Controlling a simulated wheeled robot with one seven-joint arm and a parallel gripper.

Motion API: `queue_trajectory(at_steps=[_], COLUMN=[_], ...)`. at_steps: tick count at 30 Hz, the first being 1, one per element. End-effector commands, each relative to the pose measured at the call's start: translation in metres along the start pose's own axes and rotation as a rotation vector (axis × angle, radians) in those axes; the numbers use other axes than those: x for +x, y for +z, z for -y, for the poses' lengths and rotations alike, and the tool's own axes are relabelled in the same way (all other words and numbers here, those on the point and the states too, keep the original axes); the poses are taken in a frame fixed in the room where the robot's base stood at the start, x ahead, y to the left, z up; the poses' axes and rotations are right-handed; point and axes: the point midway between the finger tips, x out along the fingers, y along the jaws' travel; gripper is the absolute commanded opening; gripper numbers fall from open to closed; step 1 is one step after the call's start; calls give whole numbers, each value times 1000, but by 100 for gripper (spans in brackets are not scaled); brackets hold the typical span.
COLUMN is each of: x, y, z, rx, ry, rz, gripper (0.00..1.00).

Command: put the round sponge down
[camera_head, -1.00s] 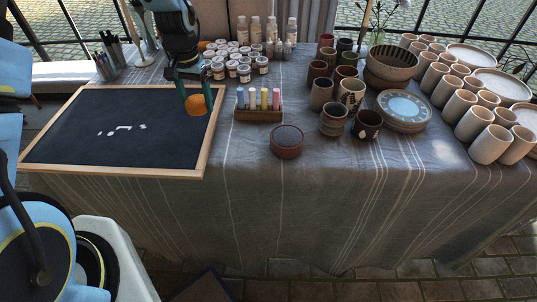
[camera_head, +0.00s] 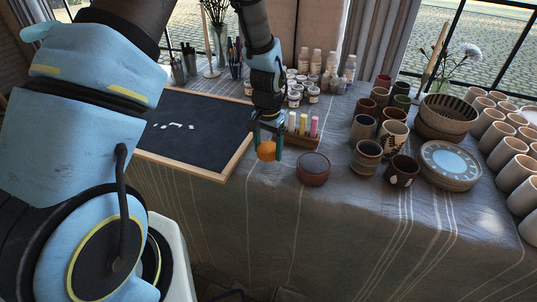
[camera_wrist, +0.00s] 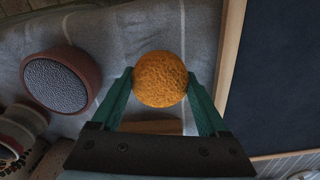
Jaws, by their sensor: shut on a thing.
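The round orange sponge (camera_head: 267,151) is held between the green fingers of my gripper (camera_head: 267,140) in the head view. In the wrist view, the sponge (camera_wrist: 160,79) sits between the two fingertips of my gripper (camera_wrist: 160,85), which are shut on it. The sponge is over the grey cloth between the framed chalkboard (camera_head: 190,128) and a round reddish-brown dish with a dark textured top (camera_head: 313,168). That dish (camera_wrist: 62,82) lies to the left of the sponge in the wrist view. I cannot tell whether the sponge touches the cloth.
A wooden holder with coloured chalk sticks (camera_head: 303,125) stands just right of my gripper. Dark cups (camera_head: 403,171), a plate stack (camera_head: 450,165) and pale cups (camera_head: 514,172) fill the right side. Bare cloth (camera_head: 345,200) shows in front of the dish.

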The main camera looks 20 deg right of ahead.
Motion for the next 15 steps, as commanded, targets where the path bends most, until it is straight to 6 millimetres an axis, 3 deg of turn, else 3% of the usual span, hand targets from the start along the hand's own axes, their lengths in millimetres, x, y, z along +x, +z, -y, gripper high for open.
queue_trajectory(at_steps=[6, 15], x=[26, 29], y=[1, 0], z=[0, 0], rx=[0, 0], ry=[0, 0], rz=[3, 1], gripper=[17, 17])
